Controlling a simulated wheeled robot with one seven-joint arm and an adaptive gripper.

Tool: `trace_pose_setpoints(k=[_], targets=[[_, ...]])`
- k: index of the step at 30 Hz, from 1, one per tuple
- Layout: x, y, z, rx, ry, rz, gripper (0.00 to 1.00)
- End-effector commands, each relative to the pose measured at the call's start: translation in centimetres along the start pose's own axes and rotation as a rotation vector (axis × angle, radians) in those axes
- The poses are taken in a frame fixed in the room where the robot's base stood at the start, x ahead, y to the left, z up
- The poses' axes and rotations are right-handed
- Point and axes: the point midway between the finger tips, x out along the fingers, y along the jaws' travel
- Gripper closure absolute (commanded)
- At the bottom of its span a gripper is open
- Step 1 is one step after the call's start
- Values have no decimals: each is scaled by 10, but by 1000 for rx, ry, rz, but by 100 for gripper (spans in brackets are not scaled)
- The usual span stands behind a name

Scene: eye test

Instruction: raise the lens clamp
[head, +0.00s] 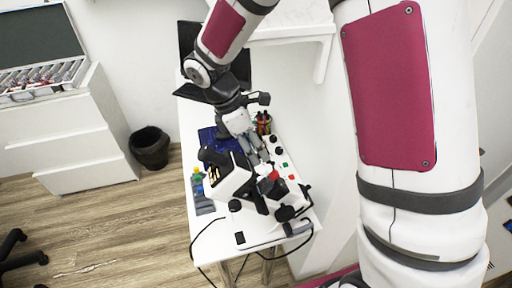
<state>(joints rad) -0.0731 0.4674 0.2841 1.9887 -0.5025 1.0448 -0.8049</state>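A white and black optical instrument (224,181) stands on the white table. It has a dark eyepiece at its upper left, black knobs and a red part (273,176) at its right. I cannot make out which small part is the lens clamp; it may be hidden behind my gripper or the instrument's body. My gripper (258,158) reaches down from the top, with its grey fingers just behind and above the instrument. I cannot tell whether the fingers touch it or hold anything.
A pen cup (263,124), a blue item (212,137) and a small bottle (197,183) crowd the narrow table (212,243). Small coloured buttons or caps lie at right. Black cables hang off the front. A dark bin (150,147) and white drawers (85,135) stand left; floor between is clear.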

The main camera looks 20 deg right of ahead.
Motion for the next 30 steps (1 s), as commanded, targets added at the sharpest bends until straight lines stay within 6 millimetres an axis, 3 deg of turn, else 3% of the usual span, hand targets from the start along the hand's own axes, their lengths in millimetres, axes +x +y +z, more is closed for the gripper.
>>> trace_pose_setpoints(k=[5, 18, 24, 30], targets=[[-19, 1, 0, 1, 2, 4, 66], [-102, 0, -1, 0, 2, 4, 66], [-118, 0, -1, -1, 1, 3, 66], [-120, 0, -1, -1, 1, 2, 66]])
